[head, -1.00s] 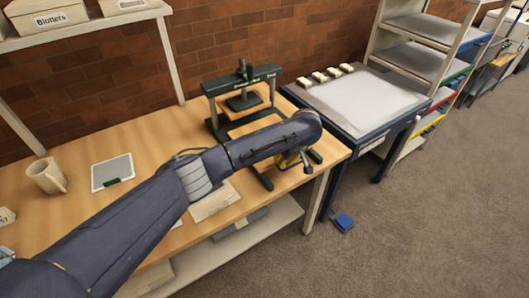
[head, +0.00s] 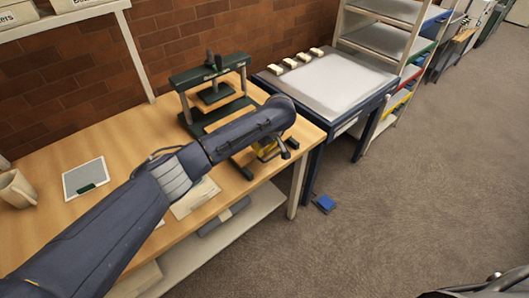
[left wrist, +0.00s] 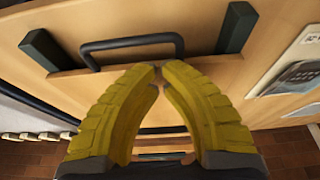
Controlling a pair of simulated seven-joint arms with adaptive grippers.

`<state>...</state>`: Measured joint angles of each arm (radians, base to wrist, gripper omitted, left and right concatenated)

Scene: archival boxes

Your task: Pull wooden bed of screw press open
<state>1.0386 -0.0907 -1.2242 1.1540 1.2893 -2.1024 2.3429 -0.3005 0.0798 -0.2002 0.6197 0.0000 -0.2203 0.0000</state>
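The screw press (head: 211,72) stands at the back right of the wooden table in the head view, dark green with a screw on top. My left forearm crosses in front and hides much of its lower part. In the left wrist view, the wooden bed (left wrist: 90,85) lies between two dark green rail ends. A dark bar handle (left wrist: 133,42) is at its edge. My left gripper (left wrist: 160,70) has yellow fingers whose tips come nearly together beside the handle; the handle is not between them. In the head view, the left gripper (head: 266,148) is partly hidden behind the arm.
A blue-framed table (head: 340,80) with small blocks stands right of the press. A mug (head: 17,190) and a framed tablet-like sheet (head: 85,178) lie on the table (head: 120,140). Papers (head: 195,198) lie near its front edge. Carpet is open at right.

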